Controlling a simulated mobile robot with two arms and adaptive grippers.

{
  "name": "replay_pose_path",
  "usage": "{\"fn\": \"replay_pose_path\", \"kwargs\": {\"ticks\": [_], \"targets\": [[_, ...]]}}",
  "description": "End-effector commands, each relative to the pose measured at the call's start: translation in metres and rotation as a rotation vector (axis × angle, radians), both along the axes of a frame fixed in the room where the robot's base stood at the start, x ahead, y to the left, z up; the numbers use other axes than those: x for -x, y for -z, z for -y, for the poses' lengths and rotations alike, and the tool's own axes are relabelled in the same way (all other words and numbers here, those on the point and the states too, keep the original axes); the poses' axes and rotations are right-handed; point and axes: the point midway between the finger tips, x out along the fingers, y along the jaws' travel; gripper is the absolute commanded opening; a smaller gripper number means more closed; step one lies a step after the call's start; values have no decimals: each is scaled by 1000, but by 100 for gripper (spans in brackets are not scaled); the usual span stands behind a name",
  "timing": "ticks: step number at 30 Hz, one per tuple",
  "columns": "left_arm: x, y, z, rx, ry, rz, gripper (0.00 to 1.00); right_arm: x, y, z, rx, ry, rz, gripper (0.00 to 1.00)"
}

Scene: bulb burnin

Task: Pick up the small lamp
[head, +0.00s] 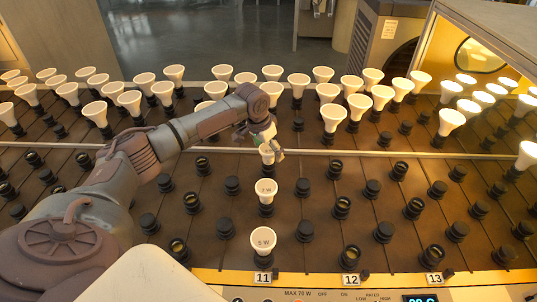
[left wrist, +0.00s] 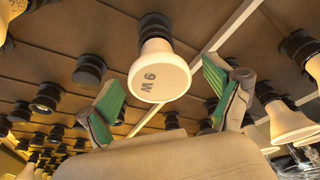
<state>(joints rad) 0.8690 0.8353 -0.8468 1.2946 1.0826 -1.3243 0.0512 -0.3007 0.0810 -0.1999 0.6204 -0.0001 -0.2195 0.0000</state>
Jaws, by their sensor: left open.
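Three white reflector lamps stand in sockets in the column marked 11 in the head view. The front lamp (head: 263,241) is marked 6 W and the lamp behind it (head: 266,188) 7 W. My left gripper (head: 267,140) is over the third lamp (head: 267,156), which it partly hides. In the left wrist view my left gripper (left wrist: 170,107) is open, its green-padded fingers spread on either side of a white lamp (left wrist: 158,72). That lamp's face reads 9 W or, turned over, 6 W. The fingers look apart from it. My right gripper is not in view.
Many white lamps (head: 331,115) stand in rows at the back, with lit ones (head: 451,121) at the right. Empty black sockets (head: 383,232) fill the front board. A panel with a display (head: 420,299) runs along the front edge. A glowing booth (head: 478,50) stands back right.

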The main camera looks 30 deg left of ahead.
Motion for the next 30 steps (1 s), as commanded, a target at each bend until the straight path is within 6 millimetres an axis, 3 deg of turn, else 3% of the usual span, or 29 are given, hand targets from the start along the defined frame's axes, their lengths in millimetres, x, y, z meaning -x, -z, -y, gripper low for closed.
{"fn": "replay_pose_path", "kwargs": {"ticks": [8,18,20,30], "targets": [[-1,3,0,-1,0,1,89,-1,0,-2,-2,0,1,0],[-1,2,0,-1,0,1,32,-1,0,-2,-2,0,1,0],[-1,2,0,-1,0,1,24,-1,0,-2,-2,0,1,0],[-1,-4,0,0,0,3,24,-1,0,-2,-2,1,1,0]]}}
